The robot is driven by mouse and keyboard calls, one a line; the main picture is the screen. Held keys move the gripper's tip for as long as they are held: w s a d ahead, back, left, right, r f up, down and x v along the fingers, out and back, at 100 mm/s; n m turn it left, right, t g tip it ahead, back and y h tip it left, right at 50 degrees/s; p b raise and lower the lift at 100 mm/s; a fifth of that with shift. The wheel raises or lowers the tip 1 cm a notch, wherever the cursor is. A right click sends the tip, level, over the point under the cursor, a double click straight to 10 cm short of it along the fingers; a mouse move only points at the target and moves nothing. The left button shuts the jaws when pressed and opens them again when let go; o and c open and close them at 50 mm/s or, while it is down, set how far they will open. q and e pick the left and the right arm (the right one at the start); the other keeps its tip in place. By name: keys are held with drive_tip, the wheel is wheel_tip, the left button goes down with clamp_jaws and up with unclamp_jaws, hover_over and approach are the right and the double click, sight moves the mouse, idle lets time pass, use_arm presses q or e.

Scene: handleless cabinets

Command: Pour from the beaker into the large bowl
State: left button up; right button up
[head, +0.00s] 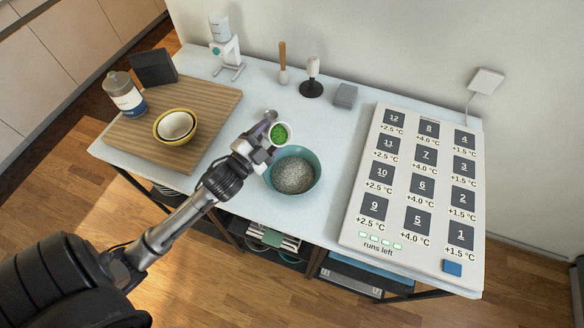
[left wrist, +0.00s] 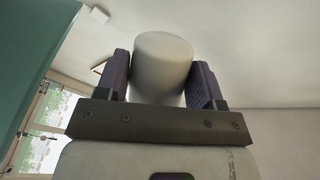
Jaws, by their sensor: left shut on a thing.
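The beaker (head: 279,133) is a small white cup with green contents, seen from above in the head view. My left gripper (head: 266,138) is shut on it and holds it at the back-left rim of the large bowl. In the left wrist view the beaker (left wrist: 163,66) is a pale cylinder between the two purple finger pads of the gripper (left wrist: 160,88). The large bowl (head: 312,160) is teal and holds grey grainy contents; its wall also fills the left edge of the left wrist view (left wrist: 30,60). My right gripper is in neither view.
A white panel (head: 350,228) with numbered squares covers the right. A dispenser, brush, black-based tool and grey block (head: 346,95) stand behind.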

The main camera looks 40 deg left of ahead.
use_arm(q)
drive_tip(key=shift+r+m+b, duration=0.2)
drive_tip(key=shift+m+b, duration=0.4)
drive_tip(key=shift+b, duration=0.05)
drive_tip(key=shift+r+m+b, duration=0.15)
drive_tip(key=shift+m+b, duration=0.25)
drive_tip(key=shift+m+t+b, duration=0.3)
drive_tip(key=shift+m+b, duration=0.1)
drive_tip(key=shift+b, duration=0.2)
drive_tip(key=shift+d+f+h+b, duration=0.1)
drive_tip(key=shift+f+h+b, duration=0.2)
drive_tip(key=shift+b, duration=0.1)
drive_tip(key=shift+f+m+b, duration=0.1)
drive_tip(key=shift+m+b, duration=0.5)
drive_tip(key=shift+s+d+r+m, duration=0.1)
drive_tip(key=shift+d+r+m, duration=0.1)
drive_tip(key=shift+d+m, duration=0.25)
drive_tip(key=shift+d+m+t+p, duration=0.15)
drive_tip(key=shift+m+t+p, duration=0.1)
drive_tip(key=shift+t+p, duration=0.05)
drive_tip(key=shift+d+r+m+h, duration=0.15)
drive_tip(key=shift+d+m+h, duration=0.15)
drive_tip(key=shift+h, duration=0.1)
drive_tip(key=shift+m, duration=0.3)
idle(0.3)
